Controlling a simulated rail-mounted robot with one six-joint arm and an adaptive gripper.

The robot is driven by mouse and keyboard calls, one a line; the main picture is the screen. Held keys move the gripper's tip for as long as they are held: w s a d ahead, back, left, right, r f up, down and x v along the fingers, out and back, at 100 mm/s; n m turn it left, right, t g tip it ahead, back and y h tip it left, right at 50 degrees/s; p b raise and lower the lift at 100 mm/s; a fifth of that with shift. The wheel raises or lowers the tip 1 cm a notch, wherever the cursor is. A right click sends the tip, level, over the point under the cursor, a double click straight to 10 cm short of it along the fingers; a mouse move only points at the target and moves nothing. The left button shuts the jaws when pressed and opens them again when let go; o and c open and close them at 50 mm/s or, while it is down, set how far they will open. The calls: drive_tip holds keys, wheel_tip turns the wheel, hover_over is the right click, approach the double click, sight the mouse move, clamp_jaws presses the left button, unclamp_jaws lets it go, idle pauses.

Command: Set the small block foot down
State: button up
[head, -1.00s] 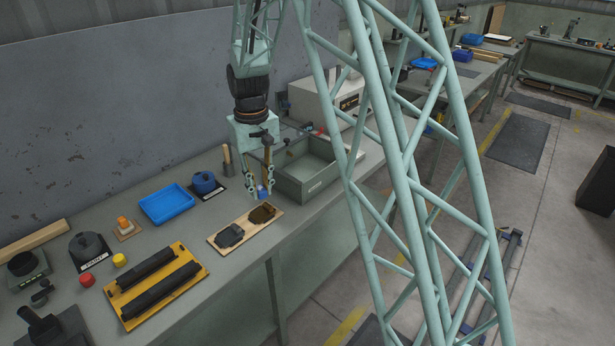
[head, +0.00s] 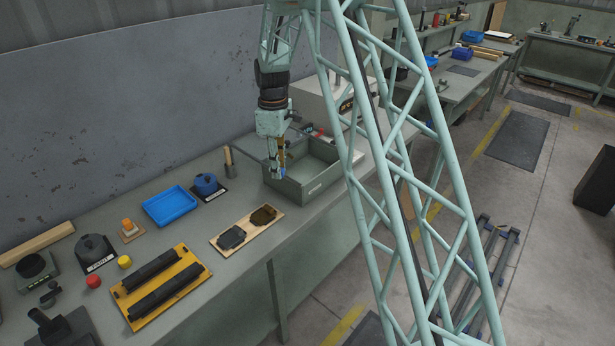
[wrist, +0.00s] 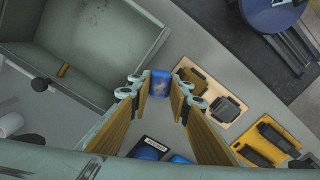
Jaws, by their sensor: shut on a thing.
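The small block foot is a small blue piece (wrist: 160,82) between the fingertips of my gripper (wrist: 159,88) in the wrist view. My gripper (head: 280,170) is shut on it. In the head view the blue piece (head: 282,175) shows as a small spot at the fingertips, in front of the left end of the grey open bin (head: 318,188). In the wrist view the piece appears beside the bin (wrist: 95,85), between it and the wooden board (wrist: 207,92). Its height above the bench is hard to tell.
The wooden board (head: 248,229) carries two dark pads. A blue tray (head: 170,206), a blue round part (head: 206,185) and a yellow rack (head: 160,288) with black bars stand to the left. The bench (head: 225,275) is clear in front of the board.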

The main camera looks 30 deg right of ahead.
drive_tip(key=w+d+f+n+p, duration=0.1)
drive_tip(key=w+d+n+p, duration=0.1)
drive_tip(key=w+d+n, duration=0.2)
drive_tip(key=w+d+n+p, duration=0.2)
drive_tip(key=w+d+n, duration=0.2)
drive_tip(key=d+n, duration=0.4)
drive_tip(key=d, duration=0.3)
drive_tip(key=shift+w+d+f+n+p, duration=0.3)
drive_tip(key=shift+f+p, duration=0.05)
drive_tip(key=shift+f, duration=0.05)
hover_over(307, 177)
drive_tip(key=shift+s+f, duration=0.15)
drive_tip(key=shift+f, duration=3)
drive_tip(key=shift+f, duration=1.85)
drive_tip(key=shift+f, duration=0.2)
drive_tip(key=o, duration=0.7)
